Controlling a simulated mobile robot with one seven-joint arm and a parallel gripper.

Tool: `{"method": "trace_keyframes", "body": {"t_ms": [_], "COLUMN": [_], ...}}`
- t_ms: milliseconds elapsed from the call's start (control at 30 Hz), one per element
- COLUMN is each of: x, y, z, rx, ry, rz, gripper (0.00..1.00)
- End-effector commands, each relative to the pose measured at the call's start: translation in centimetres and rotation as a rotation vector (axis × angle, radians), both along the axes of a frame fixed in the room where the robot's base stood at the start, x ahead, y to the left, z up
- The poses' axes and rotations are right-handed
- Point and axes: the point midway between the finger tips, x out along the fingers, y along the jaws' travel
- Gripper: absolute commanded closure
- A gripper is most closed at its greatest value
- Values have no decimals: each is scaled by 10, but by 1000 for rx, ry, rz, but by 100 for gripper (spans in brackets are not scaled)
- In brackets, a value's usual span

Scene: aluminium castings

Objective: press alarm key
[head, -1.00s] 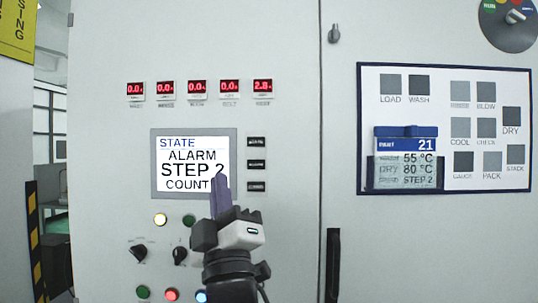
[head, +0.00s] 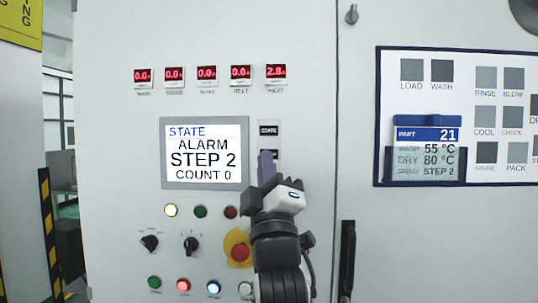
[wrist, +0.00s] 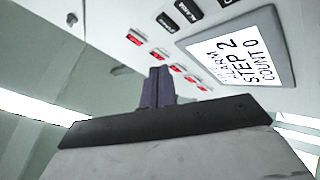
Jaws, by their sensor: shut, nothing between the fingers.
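A small column of black keys stands right of the screen (head: 204,183) in the head view. The top key (head: 269,130) reads STATE. A second key below it is largely covered by my fingertips, and anything lower is hidden behind my gripper (head: 266,157). In the wrist view, a middle black key (wrist: 187,10) appears to be the alarm key, though its label is small. My gripper is shut and empty, its dark fingers pointing up towards the panel. The fingertips also show in the wrist view (wrist: 157,72), apart from the keys there. The screen reads ALARM, STEP 2, COUNT 0.
Red number displays (head: 207,76) run above the screen. Lamps, dark knobs and a red emergency button (head: 240,252) lie below, close left of my arm. A door handle (head: 347,262) stands to the right. A board (head: 470,53) with grey squares holds a blue-topped card (head: 428,134).

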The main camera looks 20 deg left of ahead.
Motion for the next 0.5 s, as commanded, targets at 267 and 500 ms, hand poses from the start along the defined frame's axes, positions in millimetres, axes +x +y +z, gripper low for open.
{"method": "trace_keyframes", "body": {"t_ms": [267, 500], "x": [40, 60], "y": [11, 17], "z": [0, 1], "rx": [1, 1], "ry": [4, 0], "rz": [2, -1], "gripper": [100, 100]}}
